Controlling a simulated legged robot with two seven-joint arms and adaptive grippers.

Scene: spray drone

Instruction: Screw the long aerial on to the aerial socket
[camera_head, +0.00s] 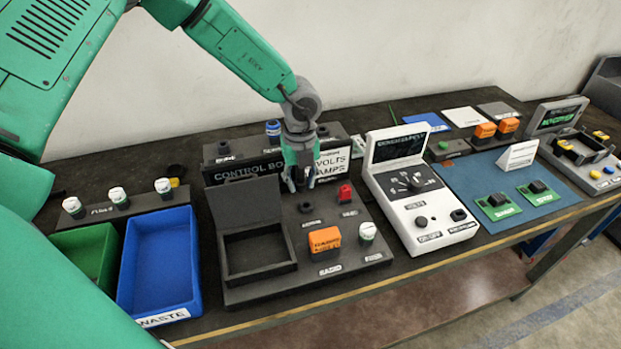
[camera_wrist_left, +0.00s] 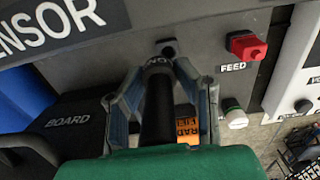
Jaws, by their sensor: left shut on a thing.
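My left gripper (camera_head: 301,181) points down over the back of the dark drone panel (camera_head: 290,274). In the left wrist view, the gripper (camera_wrist_left: 165,118) is shut on a black rod-like part, which looks like the long aerial (camera_wrist_left: 157,112). Letters "ON" show near its far end. A small round dark fitting (camera_wrist_left: 168,48), perhaps the aerial socket, lies just beyond that end. I cannot tell whether they touch. In the head view, a small dark fitting (camera_head: 305,208) shows just below the fingers. My right gripper is out of view.
A red feed plug (camera_head: 345,192), orange block (camera_head: 324,239) and white-capped part (camera_head: 367,231) stand close by on the panel. An open compartment (camera_head: 258,250) is left of them. A blue waste bin (camera_head: 160,262) stands further left. A white volts meter (camera_head: 420,200) stands right.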

